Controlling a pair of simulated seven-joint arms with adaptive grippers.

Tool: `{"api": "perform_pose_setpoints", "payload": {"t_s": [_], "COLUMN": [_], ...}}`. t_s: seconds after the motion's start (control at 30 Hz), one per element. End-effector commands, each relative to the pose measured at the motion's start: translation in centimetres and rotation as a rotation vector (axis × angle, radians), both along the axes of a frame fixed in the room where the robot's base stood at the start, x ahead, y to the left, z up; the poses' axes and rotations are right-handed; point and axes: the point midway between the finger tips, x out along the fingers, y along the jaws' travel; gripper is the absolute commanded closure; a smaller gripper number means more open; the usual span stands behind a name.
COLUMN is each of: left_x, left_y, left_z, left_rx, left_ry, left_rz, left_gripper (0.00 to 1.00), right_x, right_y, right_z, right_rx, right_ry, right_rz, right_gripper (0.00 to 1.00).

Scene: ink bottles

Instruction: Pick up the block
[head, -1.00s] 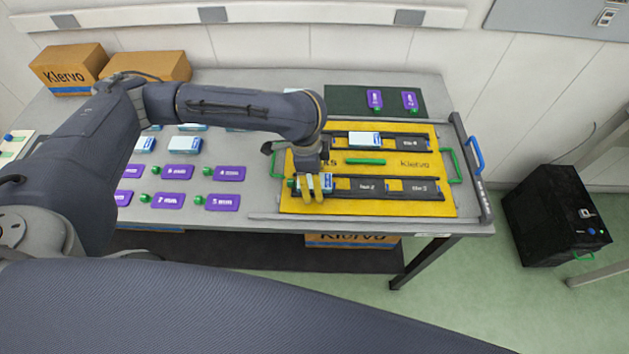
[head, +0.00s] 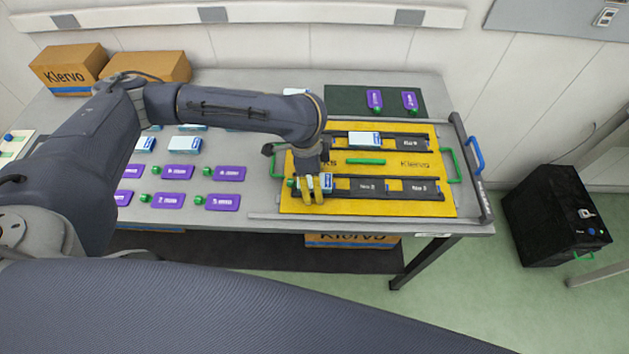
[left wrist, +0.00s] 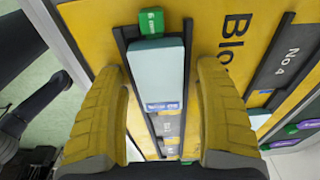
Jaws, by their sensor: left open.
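A pale blue-white block (left wrist: 157,72) with a blue label sits in a dark slot of the yellow board (head: 300,205). In the head view the block (head: 327,182) is partly hidden by my left gripper (head: 312,188), which points down at the front left of the board. In the left wrist view the open yellow fingers of my left gripper (left wrist: 165,115) stand on either side of the block, with visible gaps. A second pale block (head: 363,138) lies in the back row of the board. My right gripper is not in view.
Purple number tags (head: 223,202) and more pale blocks (head: 185,145) lie on the grey table left of the board. A green handle (head: 365,161) is at the board's middle. A raised rail (head: 472,170) stands along the right. Brown boxes (head: 68,68) stand at the back left.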

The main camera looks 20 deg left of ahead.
Motion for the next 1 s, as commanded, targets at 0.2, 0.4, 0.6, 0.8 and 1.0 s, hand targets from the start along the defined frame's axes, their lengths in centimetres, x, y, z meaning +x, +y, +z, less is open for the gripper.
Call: {"api": "perform_pose_setpoints", "payload": {"t_s": [0.2, 0.4, 0.6, 0.8, 1.0], "left_x": [0.01, 0.02, 0.02, -0.03, -0.17], "left_y": [-0.01, 0.00, 0.01, 0.04, 0.08], "left_z": [0.01, 0.01, -0.02, -0.12, -0.28], "left_rx": [0.000, 0.000, 0.001, 0.002, 0.004], "left_ry": [0.000, -0.001, -0.001, 0.001, 0.005], "left_rz": [0.000, -0.001, 0.000, 0.000, 0.000], "left_gripper": [0.31, 0.55, 0.75, 0.81, 0.86], "right_x": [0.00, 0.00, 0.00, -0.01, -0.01], "right_y": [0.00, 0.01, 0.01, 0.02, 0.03], "right_z": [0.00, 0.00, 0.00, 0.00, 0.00], "right_rx": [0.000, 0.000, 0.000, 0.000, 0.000], "right_ry": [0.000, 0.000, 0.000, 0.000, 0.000], "right_rz": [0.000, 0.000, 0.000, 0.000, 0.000], "right_gripper": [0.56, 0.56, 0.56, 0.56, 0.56]}}
